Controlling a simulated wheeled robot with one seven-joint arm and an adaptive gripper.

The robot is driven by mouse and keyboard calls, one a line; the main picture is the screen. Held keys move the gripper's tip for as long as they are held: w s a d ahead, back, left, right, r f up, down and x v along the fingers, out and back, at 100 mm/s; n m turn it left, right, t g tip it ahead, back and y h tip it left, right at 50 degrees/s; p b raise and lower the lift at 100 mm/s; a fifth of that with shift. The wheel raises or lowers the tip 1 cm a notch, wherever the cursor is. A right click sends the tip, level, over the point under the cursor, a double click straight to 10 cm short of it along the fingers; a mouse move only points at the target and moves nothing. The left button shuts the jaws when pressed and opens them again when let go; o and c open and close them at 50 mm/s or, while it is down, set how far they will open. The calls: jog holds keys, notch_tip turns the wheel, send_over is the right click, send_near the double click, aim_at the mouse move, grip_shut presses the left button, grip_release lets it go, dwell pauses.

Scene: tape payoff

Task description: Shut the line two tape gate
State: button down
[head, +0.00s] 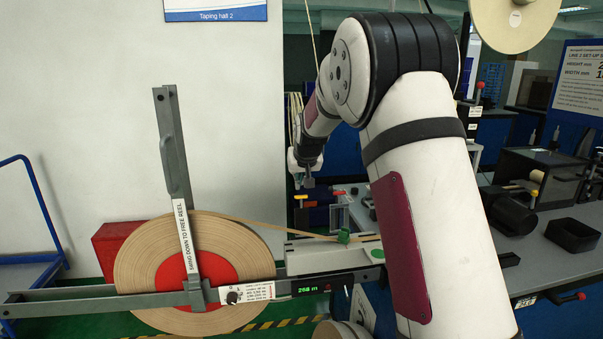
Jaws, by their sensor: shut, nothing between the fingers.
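A grey gate arm (167,113) with a handle (172,165) stands nearly upright, its top leaning slightly left. Its label (186,240) reads "SWING DOWN TO FREE REEL". Its lower end meets a grey horizontal bar (80,294) at a bracket. Behind it is a large reel of tan tape (240,257) with a red centre, and a strip of tape runs off to the right. My gripper (308,183) is shut and empty, right of the gate arm and apart from it, above the tape strip. It is small in this view.
A dial plate (248,293) and a green display (307,290) sit on the bar. A red box (112,245) is behind the reel. A blue trolley (35,240) stands at left. A grey bench (540,260) with black bins is at right. My arm hides the middle.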

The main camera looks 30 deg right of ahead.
jog(key=shift+s+a+f+p, duration=0.15)
jog(key=shift+s+a, duration=0.15)
jog(key=shift+s, duration=0.6)
jog(key=shift+s+a+p, duration=0.15)
jog(key=shift+s+a, duration=0.1)
jog(key=shift+s, duration=0.65)
jog(key=shift+s+f+b, duration=0.1)
jog(key=shift+b, duration=0.2)
